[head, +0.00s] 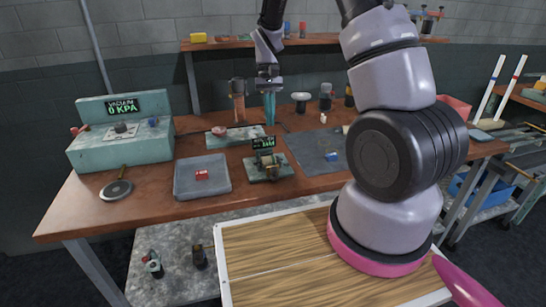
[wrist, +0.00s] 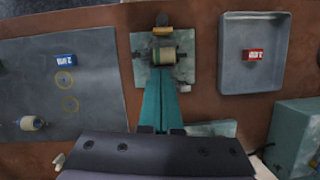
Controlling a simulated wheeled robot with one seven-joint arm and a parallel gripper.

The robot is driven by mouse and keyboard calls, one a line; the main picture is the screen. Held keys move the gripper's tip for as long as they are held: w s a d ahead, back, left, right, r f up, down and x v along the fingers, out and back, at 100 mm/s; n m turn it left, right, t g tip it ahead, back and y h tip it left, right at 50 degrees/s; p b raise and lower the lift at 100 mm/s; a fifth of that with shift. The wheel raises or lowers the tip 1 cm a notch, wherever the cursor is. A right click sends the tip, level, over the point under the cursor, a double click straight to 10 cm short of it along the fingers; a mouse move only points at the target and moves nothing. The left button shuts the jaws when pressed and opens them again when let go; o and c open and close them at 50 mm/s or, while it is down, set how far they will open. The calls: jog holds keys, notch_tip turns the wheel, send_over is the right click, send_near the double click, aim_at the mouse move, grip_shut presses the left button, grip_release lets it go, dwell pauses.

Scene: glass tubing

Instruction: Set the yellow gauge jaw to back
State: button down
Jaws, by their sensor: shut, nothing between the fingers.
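The gauge (head: 266,168) stands on a small grey-green plate at the middle of the table, with a dark display at its back. In the wrist view, its plate (wrist: 142,75) shows a pale cylinder at the middle. A small yellow-tan piece (wrist: 163,31), which looks like the yellow jaw, lies beyond the cylinder, toward the table's front edge. My gripper (head: 270,121) hangs pointing down behind the gauge, apart from it in the head view. In the wrist view, its long teal fingers (wrist: 164,80) are together and empty, overlapping the plate's near part; contact cannot be told.
A grey tray (head: 181,187) with a red block stands left of the gauge. A dark mat (head: 318,164) with a blue block lies right. A vacuum box (head: 120,150) stands far left. Upright tools (head: 237,98) stand behind, near my gripper.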

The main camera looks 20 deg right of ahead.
send_over(272, 162)
jog(key=w, duration=0.2)
notch_tip(272, 162, down, 9)
jog(key=shift+s+d+r, duration=0.1)
jog(key=shift+d+r, duration=0.05)
jog(key=s, duration=0.2)
jog(key=s+f, duration=0.1)
jog(key=shift+a, duration=0.25)
jog(key=shift+s+a+f, duration=0.1)
jog(key=shift+s+f, duration=0.05)
jog(key=shift+s, duration=0.35)
